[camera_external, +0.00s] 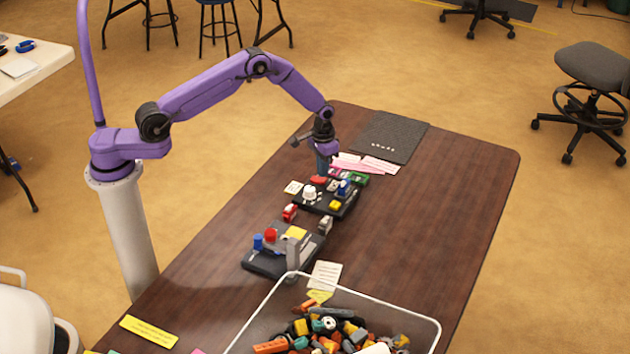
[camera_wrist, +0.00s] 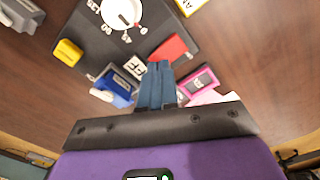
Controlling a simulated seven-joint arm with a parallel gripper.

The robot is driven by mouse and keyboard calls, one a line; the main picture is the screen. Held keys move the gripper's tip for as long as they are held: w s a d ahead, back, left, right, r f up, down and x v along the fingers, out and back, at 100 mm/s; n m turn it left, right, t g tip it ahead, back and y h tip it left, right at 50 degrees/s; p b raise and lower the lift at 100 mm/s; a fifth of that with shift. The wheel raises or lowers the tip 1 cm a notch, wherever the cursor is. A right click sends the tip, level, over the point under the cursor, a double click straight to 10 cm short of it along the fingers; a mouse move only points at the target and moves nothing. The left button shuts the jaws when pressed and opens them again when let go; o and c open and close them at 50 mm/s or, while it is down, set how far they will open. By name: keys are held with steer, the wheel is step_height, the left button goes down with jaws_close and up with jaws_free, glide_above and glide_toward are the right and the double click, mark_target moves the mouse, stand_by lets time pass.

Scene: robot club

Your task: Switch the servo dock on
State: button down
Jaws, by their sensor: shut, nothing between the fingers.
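A dark control panel (camera_external: 316,204) with a white knob (camera_external: 309,192), a red part (camera_external: 318,180), a blue part (camera_external: 344,188) and a yellow block (camera_external: 335,205) lies on the table. The wrist view shows its white knob (camera_wrist: 122,12), red part (camera_wrist: 170,49), blue part (camera_wrist: 117,87) and yellow block (camera_wrist: 68,52). A second dark panel (camera_external: 262,265) with blue, red and yellow parts lies nearer the camera. I cannot read which is the servo dock. My gripper (camera_external: 322,172) is shut and empty, above the first panel's far edge.
A clear bin (camera_external: 437,322) of mixed parts stands at the near end. A pink-edged block (camera_wrist: 199,83) and pink papers (camera_external: 366,163) lie beside the first panel. A dark mat (camera_external: 392,136) lies beyond. The table's right side is clear.

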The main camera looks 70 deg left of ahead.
mark_target(322, 180)
steer(key=shift+f, duration=1)
stand_by(0.8)
steer(key=shift+r, duration=3.55)
steer(key=s+a+r+n, duration=0.2)
steer(key=s+a+r, duration=0.3)
steer(key=s+r, duration=0.4)
steer(key=s+a+r+n, duration=0.3)
steer(key=s+a+r, duration=0.3)
steer(key=s, duration=0.5)
steer(key=s+d+r+n, duration=0.2)
steer(key=s+d, duration=0.2)
steer(key=s, duration=0.7)
steer(key=s+d+r+n, duration=0.2)
steer(key=s+d, duration=0.2)
steer(key=s, duration=0.8)
steer(key=shift+d+r+n, duration=0.3)
steer(key=shift+d+r, duration=0.05)
steer(key=shift+r, duration=0.05)
